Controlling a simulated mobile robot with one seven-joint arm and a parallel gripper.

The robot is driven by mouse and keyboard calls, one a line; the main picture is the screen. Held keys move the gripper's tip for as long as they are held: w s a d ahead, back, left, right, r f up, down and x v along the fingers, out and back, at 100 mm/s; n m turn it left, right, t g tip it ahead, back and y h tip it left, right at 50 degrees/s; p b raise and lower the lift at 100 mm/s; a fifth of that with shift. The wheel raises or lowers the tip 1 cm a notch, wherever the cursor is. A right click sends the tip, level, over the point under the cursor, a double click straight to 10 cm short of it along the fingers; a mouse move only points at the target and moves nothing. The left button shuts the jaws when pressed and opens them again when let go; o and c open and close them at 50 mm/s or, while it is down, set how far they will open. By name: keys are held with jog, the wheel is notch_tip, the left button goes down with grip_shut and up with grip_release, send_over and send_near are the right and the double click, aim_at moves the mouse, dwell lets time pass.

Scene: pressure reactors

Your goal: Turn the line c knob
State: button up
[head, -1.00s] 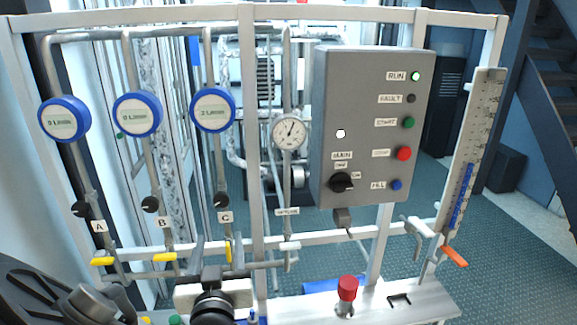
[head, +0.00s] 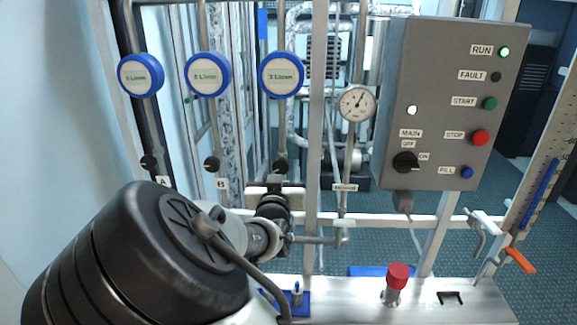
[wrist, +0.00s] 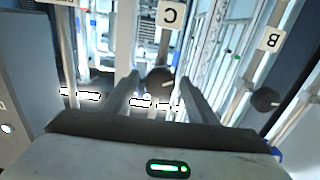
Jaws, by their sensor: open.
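The line C knob is a dark round knob (head: 281,166) on the third pipe, below the third blue-rimmed gauge (head: 282,75). My gripper (head: 275,182) is at it from the front and hides the C label in the head view. In the wrist view, which is upside down, the knob (wrist: 158,80) shows between the tips of the two open fingers of my gripper (wrist: 161,84). The C label (wrist: 169,15) is above it there. I cannot tell how deep the knob sits between the fingers, or whether they touch it.
Knob A (head: 148,162) and knob B (head: 212,163) are to the left; knob B (wrist: 264,100) is right of my fingers in the wrist view. A frame post (head: 316,150) stands close right of line C. The grey control box (head: 455,105) is further right.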

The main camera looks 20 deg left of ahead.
jog(key=shift+w+a, duration=0.1)
jog(key=shift+w, duration=0.55)
jog(key=c, duration=1.1)
jog(key=shift+o, duration=0.2)
